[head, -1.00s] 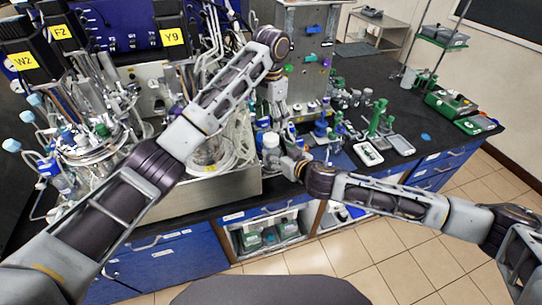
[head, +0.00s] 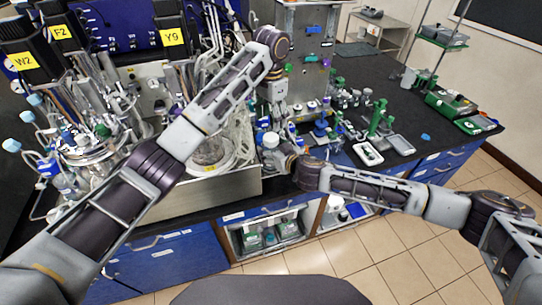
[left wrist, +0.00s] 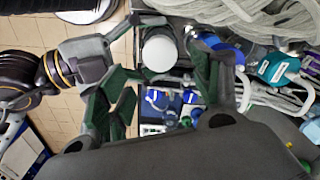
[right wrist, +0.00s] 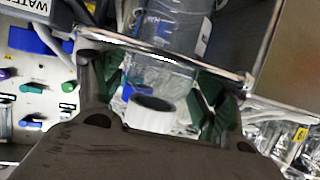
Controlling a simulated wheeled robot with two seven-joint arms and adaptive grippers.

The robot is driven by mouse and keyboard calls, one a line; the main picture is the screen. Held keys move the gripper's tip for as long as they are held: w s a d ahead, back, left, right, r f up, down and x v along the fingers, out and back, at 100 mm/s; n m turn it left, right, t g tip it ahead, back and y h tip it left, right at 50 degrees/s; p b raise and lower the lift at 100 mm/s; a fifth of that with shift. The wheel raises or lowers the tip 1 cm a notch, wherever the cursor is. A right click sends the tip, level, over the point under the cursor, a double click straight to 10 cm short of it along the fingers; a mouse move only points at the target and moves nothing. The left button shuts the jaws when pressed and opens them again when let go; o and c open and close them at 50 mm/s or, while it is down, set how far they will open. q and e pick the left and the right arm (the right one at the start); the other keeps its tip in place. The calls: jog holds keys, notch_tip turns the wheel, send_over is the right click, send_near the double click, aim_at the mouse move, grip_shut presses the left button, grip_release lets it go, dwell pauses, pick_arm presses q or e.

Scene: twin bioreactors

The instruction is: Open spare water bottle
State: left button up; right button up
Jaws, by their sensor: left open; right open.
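The spare water bottle with a white cap (head: 270,140) stands at the front edge of the bench, beside the metal tray. In the left wrist view the cap (left wrist: 159,53) is seen from above, and most of the bottle body is hidden. My left gripper (head: 274,112) points down above the bottle, open and empty. My right gripper (head: 282,157) comes in from the right at bottle height, open. In the right wrist view a white cap-like ring (right wrist: 150,115) shows between its spread fingers. I cannot tell whether the fingers touch the bottle.
The metal tray (head: 225,188) with glassware and tubing is close on the left. A metal cabinet (head: 305,50) stands behind. Small bottles and a green stand (head: 378,118) are to the right on the black bench (head: 440,120). Open shelves lie below the bench edge.

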pick_arm(q)
jog(key=shift+r, duration=0.1)
pick_arm(e)
grip_shut()
pick_arm(q)
jog(key=shift+w+r, duration=0.1)
jog(key=shift+r, duration=0.15)
jog(key=w+a+r+t+y, duration=0.1)
jog(key=w+a+r, duration=0.1)
jog(key=a+r, duration=0.15)
jog(key=f+m, duration=0.1)
jog(key=m, duration=0.3)
jog(key=s+d+f+m, duration=0.1)
jog(key=m, duration=0.3)
jog(key=d+f+m, duration=0.1)
jog(key=m, duration=0.4)
jog(key=shift+s+f+g, duration=0.3)
jog(key=shift+s+g, duration=0.1)
jog(key=m, duration=0.3)
jog(key=shift+s+d+m+h, duration=0.15)
jog(key=shift+d+m+h, duration=0.15)
jog(key=shift+m, duration=0.1)
jog(key=m, duration=0.3)
jog(key=shift+s+d, duration=0.1)
jog(key=shift+d, duration=0.15)
jog(key=m, duration=0.3)
jog(key=shift+d, duration=0.15)
jog(key=shift+m, duration=2)
